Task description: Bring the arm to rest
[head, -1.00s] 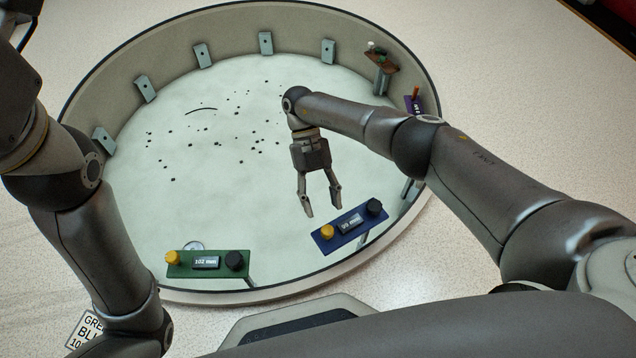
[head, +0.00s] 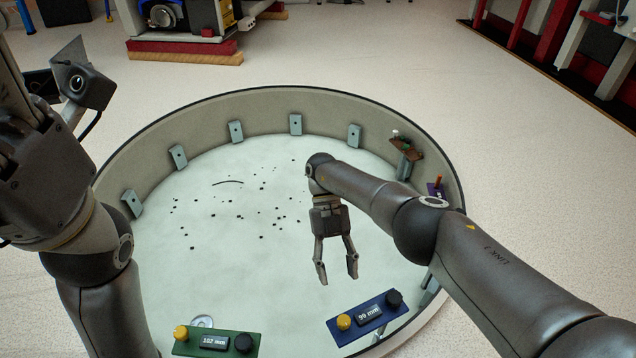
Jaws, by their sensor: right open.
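My right arm reaches in from the right over the round walled pit (head: 290,112). Its gripper (head: 338,280) hangs with fingers pointing down, open and empty, above the pale floor of the pit. It is above and left of the blue panel (head: 368,318), which reads 99 mm and carries a yellow and a black knob. The green panel (head: 214,342), reading 102 mm, is at the bottom left of the pit. My left arm stands at the left edge of the picture; its fingertips are out of view.
Grey brackets (head: 236,132) line the inner wall. A brown shelf (head: 405,146) and a purple holder (head: 436,189) sit on the right wall. Small dark bits (head: 275,222) lie scattered on the pit floor. A machine on red and wooden blocks (head: 185,52) stands behind. Open speckled floor surrounds the pit.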

